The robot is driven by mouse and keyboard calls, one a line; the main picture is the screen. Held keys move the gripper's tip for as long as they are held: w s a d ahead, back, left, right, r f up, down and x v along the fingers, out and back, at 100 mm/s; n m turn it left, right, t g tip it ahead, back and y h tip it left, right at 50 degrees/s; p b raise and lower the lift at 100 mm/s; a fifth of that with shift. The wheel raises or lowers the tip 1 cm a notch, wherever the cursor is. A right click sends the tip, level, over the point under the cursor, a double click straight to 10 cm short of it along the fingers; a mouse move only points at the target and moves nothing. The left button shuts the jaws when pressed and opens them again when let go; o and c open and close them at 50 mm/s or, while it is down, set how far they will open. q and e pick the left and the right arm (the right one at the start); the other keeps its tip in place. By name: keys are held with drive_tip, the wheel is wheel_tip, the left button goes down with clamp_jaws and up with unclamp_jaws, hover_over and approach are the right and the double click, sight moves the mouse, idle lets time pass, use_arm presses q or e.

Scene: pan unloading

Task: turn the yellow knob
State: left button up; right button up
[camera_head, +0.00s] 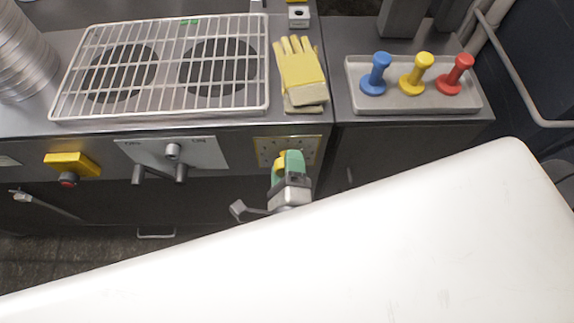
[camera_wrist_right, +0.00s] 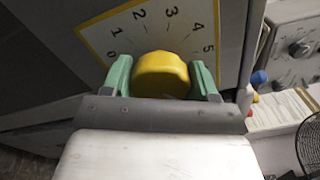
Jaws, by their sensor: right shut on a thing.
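The yellow knob (camera_wrist_right: 161,75) sits on a dial plate (camera_wrist_right: 178,28) marked 0 to 5 in the right wrist view. My right gripper (camera_wrist_right: 162,78) has its green fingers on either side of the knob and is shut on it. In the head view, my right gripper (camera_head: 288,165) is at the front of the counter, just below the dial plate (camera_head: 272,150). The knob (camera_head: 277,163) shows there only in part, mostly hidden by the green fingers. My left gripper is not in view.
A wire rack (camera_head: 166,97) covers two dark burners, with yellow gloves (camera_head: 300,72) beside it. A lever panel (camera_head: 205,153) and a yellow box with a red button (camera_head: 68,181) are left of the dial. A tray (camera_head: 415,101) holds blue, yellow and red pegs.

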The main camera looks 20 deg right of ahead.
drive_tip(key=shift+f+m, duration=0.1)
drive_tip(key=shift+m, duration=0.4)
drive_tip(key=o, duration=0.9)
drive_tip(key=shift+o, duration=0.2)
drive_tip(key=b+v, duration=0.2)
drive_tip(key=v, duration=0.8)
drive_tip(key=shift+s, duration=0.4)
drive_tip(key=shift+a, duration=0.1)
